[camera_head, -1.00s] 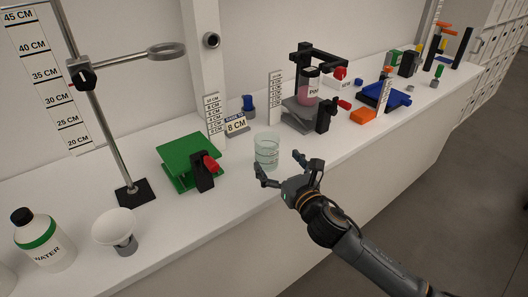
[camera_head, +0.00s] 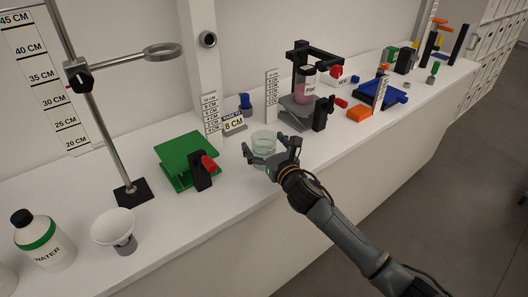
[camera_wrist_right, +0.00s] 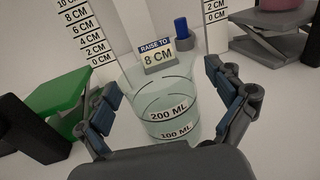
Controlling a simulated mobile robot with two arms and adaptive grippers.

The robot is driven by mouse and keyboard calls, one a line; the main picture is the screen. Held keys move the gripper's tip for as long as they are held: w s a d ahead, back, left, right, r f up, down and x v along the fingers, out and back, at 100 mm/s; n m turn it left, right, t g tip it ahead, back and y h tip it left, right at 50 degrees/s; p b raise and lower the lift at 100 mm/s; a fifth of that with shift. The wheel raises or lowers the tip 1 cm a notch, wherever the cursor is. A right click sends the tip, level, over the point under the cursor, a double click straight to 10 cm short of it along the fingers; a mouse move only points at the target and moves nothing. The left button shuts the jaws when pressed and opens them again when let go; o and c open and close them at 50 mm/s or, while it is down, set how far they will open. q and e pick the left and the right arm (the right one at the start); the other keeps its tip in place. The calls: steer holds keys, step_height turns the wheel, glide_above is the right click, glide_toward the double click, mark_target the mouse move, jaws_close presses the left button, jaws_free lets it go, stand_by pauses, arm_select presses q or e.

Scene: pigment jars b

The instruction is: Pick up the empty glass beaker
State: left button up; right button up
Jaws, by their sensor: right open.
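The empty glass beaker (camera_head: 263,143) stands upright on the white bench, between the green platform and the grey lift stand. In the right wrist view the clear beaker (camera_wrist_right: 165,105) shows 200 ML and 100 ML marks and sits between the two fingers. My right gripper (camera_head: 268,156) is open, with its fingers on either side of the beaker at its front. In the wrist view the right gripper (camera_wrist_right: 168,105) shows a gap between the left finger and the glass; the right finger is close to the glass, and I cannot tell whether it touches. My left gripper is not in view.
A green platform (camera_head: 182,158) with a red-knobbed black clamp stands left of the beaker. A "raise to 8 cm" sign (camera_head: 234,125) and a blue-topped item (camera_head: 246,102) are behind it. A grey lift stand (camera_head: 296,113) with a pink jar (camera_head: 305,90) is to the right.

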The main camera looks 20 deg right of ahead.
steer(key=c, duration=1.3)
